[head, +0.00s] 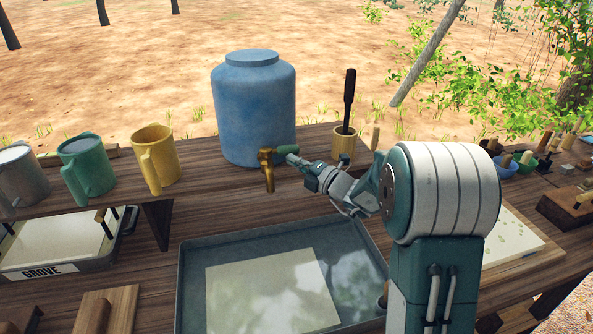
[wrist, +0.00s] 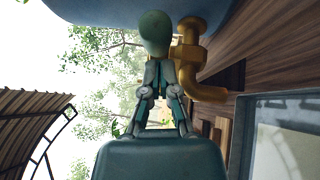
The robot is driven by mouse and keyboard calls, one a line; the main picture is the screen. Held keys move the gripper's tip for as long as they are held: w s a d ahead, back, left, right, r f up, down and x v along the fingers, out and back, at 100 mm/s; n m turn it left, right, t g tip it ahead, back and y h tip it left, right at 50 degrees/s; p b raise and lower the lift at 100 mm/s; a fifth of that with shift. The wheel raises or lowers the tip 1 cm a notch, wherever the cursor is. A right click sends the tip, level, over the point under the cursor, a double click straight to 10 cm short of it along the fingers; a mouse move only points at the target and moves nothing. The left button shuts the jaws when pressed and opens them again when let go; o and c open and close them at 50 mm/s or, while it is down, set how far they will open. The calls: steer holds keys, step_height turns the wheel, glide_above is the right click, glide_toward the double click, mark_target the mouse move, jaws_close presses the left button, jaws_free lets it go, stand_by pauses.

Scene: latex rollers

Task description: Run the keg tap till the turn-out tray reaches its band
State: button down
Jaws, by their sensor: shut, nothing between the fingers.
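The blue keg (head: 253,108) stands on the bench with a brass tap (head: 267,168) low on its front. The tap also shows in the wrist view (wrist: 190,60), with a green knob (wrist: 155,32) beside it. My gripper (head: 296,161) is shut and empty. In the wrist view its fingertips (wrist: 159,64) are right by the green knob; I cannot tell whether they touch it. The grey turn-out tray (head: 270,232) lies below the spout with a pale sheet (head: 270,292) in it. Its floor is shiny beside the sheet. No stream shows, and I cannot make out a band.
Grey, green (head: 88,165) and yellow (head: 158,158) mugs stand left of the keg. A wooden cup (head: 344,146) with a black-handled tool is just right of it. A tray labelled GROVE (head: 50,270) lies at left. Bowls and blocks crowd the far right.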

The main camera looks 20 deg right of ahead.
steer(key=shift+w+d, duration=0.15)
steer(key=shift+d, duration=0.15)
steer(key=shift+a, duration=0.1)
steer(key=shift+a, duration=0.1)
steer(key=shift+w+n+g+y, duration=0.4)
steer(key=shift+w+g+y, duration=0.1)
steer(key=shift+w+d+r, duration=0.15)
steer(key=shift+d+r, duration=0.05)
